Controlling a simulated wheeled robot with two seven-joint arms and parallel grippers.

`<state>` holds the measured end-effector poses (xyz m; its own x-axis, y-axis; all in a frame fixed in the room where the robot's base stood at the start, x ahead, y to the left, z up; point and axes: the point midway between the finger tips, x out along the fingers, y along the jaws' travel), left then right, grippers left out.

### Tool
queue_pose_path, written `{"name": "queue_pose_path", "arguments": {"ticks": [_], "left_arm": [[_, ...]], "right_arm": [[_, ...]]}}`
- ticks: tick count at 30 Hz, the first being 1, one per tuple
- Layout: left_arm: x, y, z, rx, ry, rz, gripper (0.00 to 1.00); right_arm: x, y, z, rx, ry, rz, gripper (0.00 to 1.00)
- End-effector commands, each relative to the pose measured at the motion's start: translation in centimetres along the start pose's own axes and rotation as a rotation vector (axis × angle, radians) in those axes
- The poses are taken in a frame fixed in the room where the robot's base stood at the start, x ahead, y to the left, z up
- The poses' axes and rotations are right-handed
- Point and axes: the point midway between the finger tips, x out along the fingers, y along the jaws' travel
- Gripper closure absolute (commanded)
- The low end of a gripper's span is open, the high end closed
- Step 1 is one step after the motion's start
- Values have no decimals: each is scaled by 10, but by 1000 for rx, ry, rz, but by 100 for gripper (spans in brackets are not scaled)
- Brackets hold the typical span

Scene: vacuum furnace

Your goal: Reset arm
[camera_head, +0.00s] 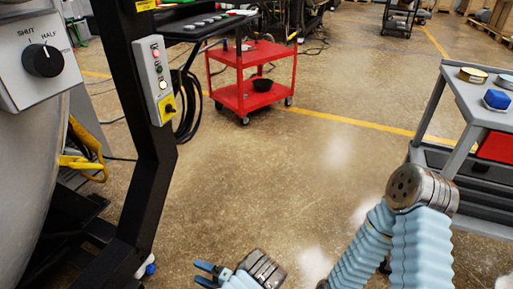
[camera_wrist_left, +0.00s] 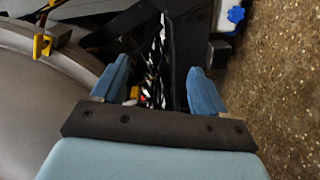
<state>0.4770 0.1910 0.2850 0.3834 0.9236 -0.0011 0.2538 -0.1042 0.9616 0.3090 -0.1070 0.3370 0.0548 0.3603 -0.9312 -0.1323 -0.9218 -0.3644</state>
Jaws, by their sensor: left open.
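My left gripper (camera_head: 208,274) is low in the head view, left of centre, with its blue fingers pointing left over the floor. In the left wrist view my left gripper (camera_wrist_left: 158,85) is open, its two blue fingers well apart with nothing held between them. A sleeved light-blue part of my arm with a metal joint rises at the lower right of the head view. No gripper shows on it, and my right gripper is not in view.
A furnace control panel (camera_head: 38,62) with a black knob is at left. A black post (camera_head: 140,120) carries a button box (camera_head: 153,80). A red cart (camera_head: 252,92) stands at the back, and a grey cart (camera_head: 470,100) with tins stands right. The middle floor is clear.

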Motion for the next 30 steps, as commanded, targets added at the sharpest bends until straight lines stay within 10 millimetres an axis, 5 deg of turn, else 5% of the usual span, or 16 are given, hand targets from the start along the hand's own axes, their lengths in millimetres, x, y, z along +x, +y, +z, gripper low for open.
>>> {"name": "queue_pose_path", "arguments": {"ticks": [11,20,25,30], "left_arm": [[11,-40,-38,-153,157,-236,27],[-12,-102,-104,-510,564,-599,27],[-78,-131,-145,-964,1167,-819,27],[-152,-99,-137,-1585,2182,-671,27]], "right_arm": [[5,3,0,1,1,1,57],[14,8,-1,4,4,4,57],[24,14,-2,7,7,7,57],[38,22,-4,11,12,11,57]]}}
